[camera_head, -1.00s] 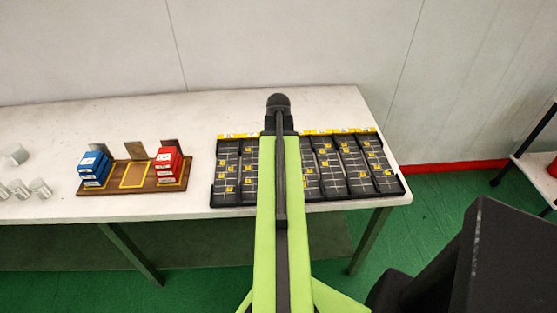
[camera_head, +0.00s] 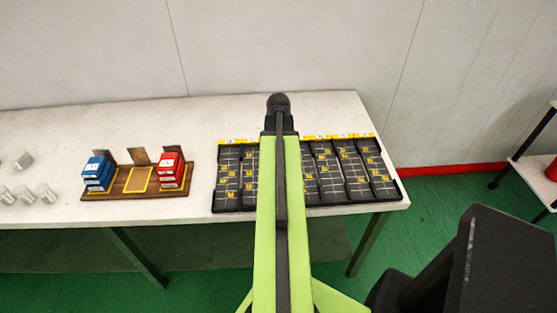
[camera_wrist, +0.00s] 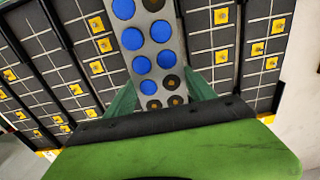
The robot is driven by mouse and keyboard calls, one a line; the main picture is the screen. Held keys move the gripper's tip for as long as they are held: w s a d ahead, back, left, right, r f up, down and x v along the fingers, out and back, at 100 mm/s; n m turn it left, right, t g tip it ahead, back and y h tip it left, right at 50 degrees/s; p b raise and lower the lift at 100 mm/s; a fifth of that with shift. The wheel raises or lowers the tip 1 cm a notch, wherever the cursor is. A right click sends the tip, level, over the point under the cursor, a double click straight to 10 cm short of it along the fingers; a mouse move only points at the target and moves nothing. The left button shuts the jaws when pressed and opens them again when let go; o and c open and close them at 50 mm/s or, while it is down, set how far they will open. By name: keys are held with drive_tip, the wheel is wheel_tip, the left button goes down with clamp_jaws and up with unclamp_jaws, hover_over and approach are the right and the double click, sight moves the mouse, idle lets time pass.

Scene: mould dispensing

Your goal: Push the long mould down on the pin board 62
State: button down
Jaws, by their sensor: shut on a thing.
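The long mould (camera_wrist: 149,49) is a grey strip with two rows of round cavities. Several cavities look blue and several are dark with brown centres. My gripper (camera_wrist: 160,93) is shut on the mould, with a green finger on each side. The boards (camera_head: 231,172) also show in the head view, side by side on the table. My arm hides the middle ones, the mould and the gripper there. I cannot read which board is 62.
On the white table (camera_head: 70,140), a wooden rack (camera_head: 120,192) holds blue boxes (camera_head: 97,174) and red boxes (camera_head: 172,170), with an empty yellow-outlined middle slot. Several pale cups (camera_head: 24,192) stand at the far left. A wall is close behind the table.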

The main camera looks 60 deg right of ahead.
drive_tip(key=shift+r+p, duration=2.05)
drive_tip(key=shift+r, duration=0.25)
drive_tip(key=shift+s+f, duration=0.1)
